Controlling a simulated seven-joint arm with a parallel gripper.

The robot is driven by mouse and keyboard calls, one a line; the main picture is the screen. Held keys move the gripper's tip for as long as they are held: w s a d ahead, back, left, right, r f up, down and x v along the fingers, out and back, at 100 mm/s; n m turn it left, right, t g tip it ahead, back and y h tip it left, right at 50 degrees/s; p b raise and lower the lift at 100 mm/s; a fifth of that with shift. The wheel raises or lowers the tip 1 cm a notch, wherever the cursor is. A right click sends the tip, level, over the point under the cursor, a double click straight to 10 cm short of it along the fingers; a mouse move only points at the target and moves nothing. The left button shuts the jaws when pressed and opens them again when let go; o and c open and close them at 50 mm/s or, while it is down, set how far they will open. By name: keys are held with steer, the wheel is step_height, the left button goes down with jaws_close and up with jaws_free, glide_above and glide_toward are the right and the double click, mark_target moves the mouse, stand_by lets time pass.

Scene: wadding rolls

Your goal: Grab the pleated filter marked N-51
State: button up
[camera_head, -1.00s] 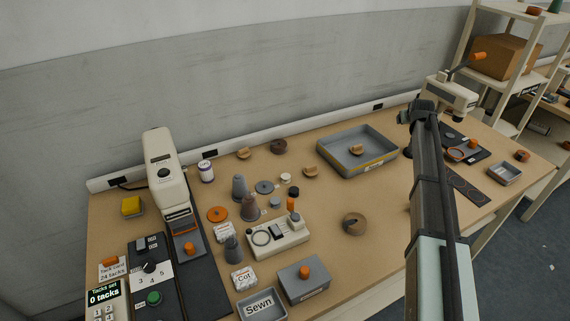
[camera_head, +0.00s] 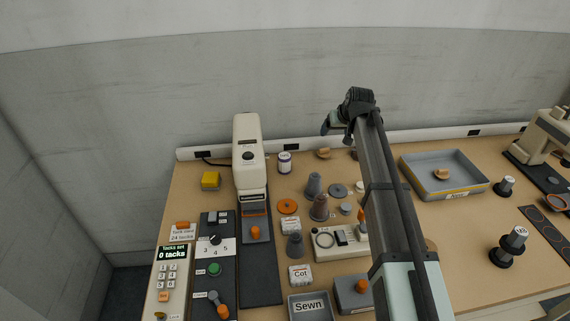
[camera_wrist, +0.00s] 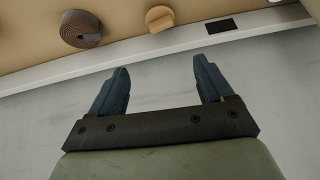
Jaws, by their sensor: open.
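No marking N-51 is legible in either view. Two dark upright pieces with white, lettered tops stand on the right of the bench in the head view: one beside the grey tray (camera_head: 505,186), and a larger one nearer the front (camera_head: 514,243). Their lettering is too small to read, and I cannot tell whether either is the pleated filter. My gripper (camera_head: 329,126) is high near the back wall, well left of both. In the wrist view my gripper (camera_wrist: 161,66) is open and empty, facing the wall and the bench's back edge.
A brown coiled roll (camera_wrist: 81,29) and a tan roll (camera_wrist: 159,18) lie near the bench's back edge. The grey tray (camera_head: 424,191) holds a tan roll. Grey cones (camera_head: 313,185) and a tacking machine (camera_head: 248,157) stand left. My arm hides part of the middle.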

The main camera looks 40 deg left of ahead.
steer(key=n+g+h, duration=0.1)
steer(key=n, duration=0.1)
glide_toward(285, 156)
steer(key=r, duration=0.1)
steer(key=shift+g+h, duration=0.3)
steer(key=x, duration=0.8)
steer(key=shift+s+a+f, duration=0.1)
steer(key=shift+s+a, duration=0.05)
steer(key=shift+s, duration=0.15)
steer(key=shift+w+x, duration=0.25)
steer(key=shift+x, duration=1.1)
steer(key=shift+w+x, duration=0.2)
steer(key=shift+x, duration=1.1)
steer(key=c, duration=1.1)
